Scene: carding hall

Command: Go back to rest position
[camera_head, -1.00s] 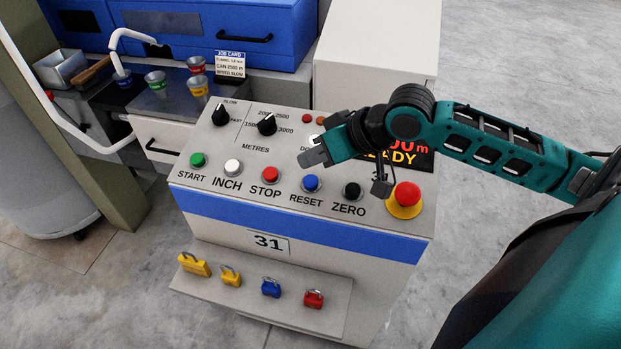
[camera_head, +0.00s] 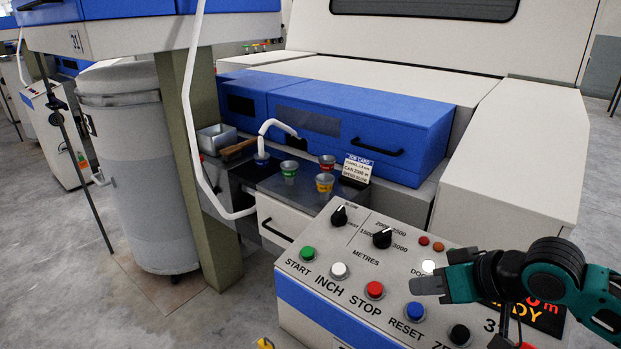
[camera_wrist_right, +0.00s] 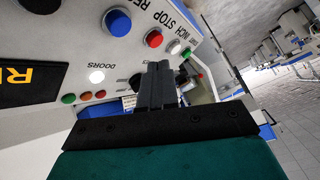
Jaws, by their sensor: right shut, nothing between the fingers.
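My right gripper (camera_head: 428,286) is in the lower right of the head view, above the sloped control panel (camera_head: 322,285). Its fingers are shut with nothing between them. They show near the reset button (camera_head: 414,311) and the lit doors button (camera_head: 428,267). In the right wrist view the shut fingers (camera_wrist_right: 157,80) point over the panel, with the blue button (camera_wrist_right: 117,22) and the lit white button (camera_wrist_right: 96,76) beyond them. I cannot tell the exact gap to the panel. My left gripper is not in view.
The panel also carries green (camera_head: 307,253), white and red buttons, two black knobs (camera_head: 383,238) and a partly hidden display. Behind it are a blue drawer unit (camera_head: 360,130), several coloured cups and a job card (camera_head: 357,168). A grey can (camera_head: 140,180) stands left. Floor at far left is open.

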